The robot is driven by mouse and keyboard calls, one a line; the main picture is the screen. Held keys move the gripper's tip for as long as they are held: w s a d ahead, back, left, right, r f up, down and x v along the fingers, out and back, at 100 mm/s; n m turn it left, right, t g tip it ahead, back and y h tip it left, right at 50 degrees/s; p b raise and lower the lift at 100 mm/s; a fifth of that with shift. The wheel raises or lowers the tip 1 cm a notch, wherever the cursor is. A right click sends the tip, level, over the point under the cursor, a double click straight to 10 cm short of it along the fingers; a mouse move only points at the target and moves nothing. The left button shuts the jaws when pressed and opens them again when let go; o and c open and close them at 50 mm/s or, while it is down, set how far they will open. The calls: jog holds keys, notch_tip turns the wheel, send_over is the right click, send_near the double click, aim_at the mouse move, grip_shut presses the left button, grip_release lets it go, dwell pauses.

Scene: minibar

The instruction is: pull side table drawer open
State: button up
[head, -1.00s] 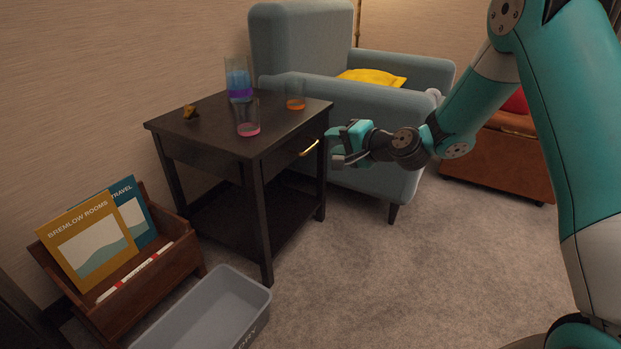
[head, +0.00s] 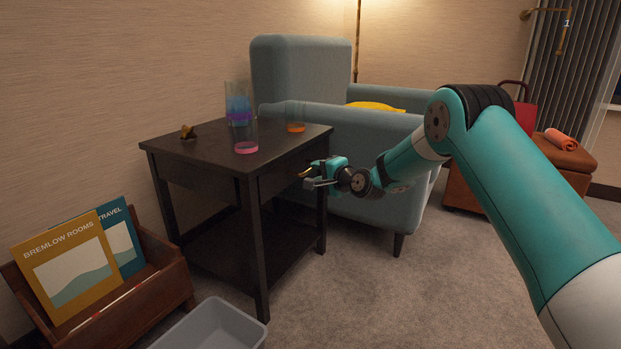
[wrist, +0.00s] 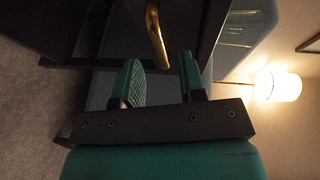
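The dark side table (head: 200,152) stands left of my arm. Its drawer front (head: 277,178) faces right, and the drawer looks closed. A brass bar handle (head: 304,173) is on that front. My gripper (head: 313,175) is at the handle, partly covering it in the head view. In the wrist view, my gripper (wrist: 160,64) has its two green fingers apart. The handle (wrist: 156,36) lies in line with the gap between them, just beyond the fingertips or level with them; I see no finger touching it.
On the tabletop stand a tall blue-purple glass (head: 238,103), a pink-bottomed glass (head: 245,138), an orange-bottomed glass (head: 295,118) and a small brown object (head: 188,132). A blue armchair (head: 375,205) stands behind. A magazine box (head: 165,285) and grey bin (head: 215,328) are in front.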

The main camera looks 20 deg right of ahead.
aim_at(312, 170)
jog(key=shift+b+x, duration=0.75)
jog(key=shift+x, duration=1.55)
grip_shut()
